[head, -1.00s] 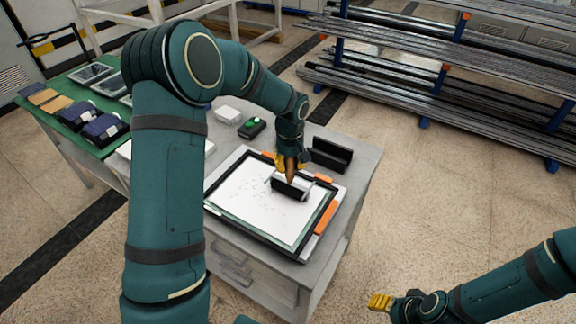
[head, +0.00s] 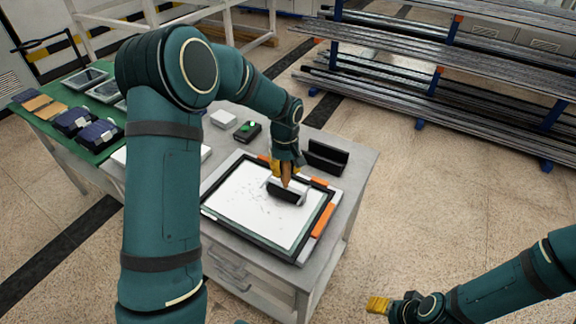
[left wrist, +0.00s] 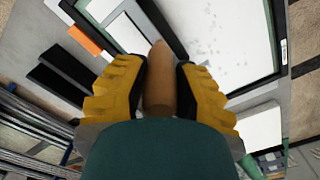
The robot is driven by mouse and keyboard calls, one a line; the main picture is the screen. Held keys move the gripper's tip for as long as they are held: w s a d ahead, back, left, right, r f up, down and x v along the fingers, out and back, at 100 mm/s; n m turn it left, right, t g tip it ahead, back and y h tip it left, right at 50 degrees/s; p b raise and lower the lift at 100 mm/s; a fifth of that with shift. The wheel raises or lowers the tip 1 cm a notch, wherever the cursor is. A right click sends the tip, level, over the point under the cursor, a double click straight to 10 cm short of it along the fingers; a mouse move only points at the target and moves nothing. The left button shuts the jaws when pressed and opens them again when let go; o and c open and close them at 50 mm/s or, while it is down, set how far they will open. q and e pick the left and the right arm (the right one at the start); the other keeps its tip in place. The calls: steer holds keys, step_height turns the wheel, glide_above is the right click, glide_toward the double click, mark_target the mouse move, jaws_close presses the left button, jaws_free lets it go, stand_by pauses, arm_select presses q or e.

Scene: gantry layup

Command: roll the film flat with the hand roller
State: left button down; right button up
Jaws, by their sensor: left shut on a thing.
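The white film (head: 248,208) lies in a dark-framed panel on the grey bench, with small grey specks scattered over its middle. The hand roller (head: 286,193) has a dark cylinder and a brown handle, and sits over the film's far right part. I cannot tell whether it presses on the film. My left gripper (head: 285,170) is shut on the roller's handle from above. In the left wrist view the yellow fingers flank the brown handle (left wrist: 159,85), and specks show on the film (left wrist: 225,40). My right gripper (head: 378,305) is at lower right, away from the bench; its fingers are too small to read.
A black holder (head: 326,157) stands behind the panel. A dark box with a green top (head: 247,131) and a white block (head: 223,118) sit at the back of the bench. A green table (head: 50,120) adjoins at left. Metal racks (head: 440,80) stand beyond.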

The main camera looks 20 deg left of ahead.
arm_select(q)
steer(key=shift+s+a, duration=0.15)
steer(key=shift+s, duration=1.45)
steer(key=s+b, duration=0.1)
steer(key=s, duration=0.7)
steer(key=shift+a+b, duration=0.3)
steer(key=shift+b, duration=0.1)
steer(key=shift+w+r, duration=0.1)
step_height(320, 180, up, 5)
steer(key=p, duration=0.3)
steer(key=shift+p, duration=0.35)
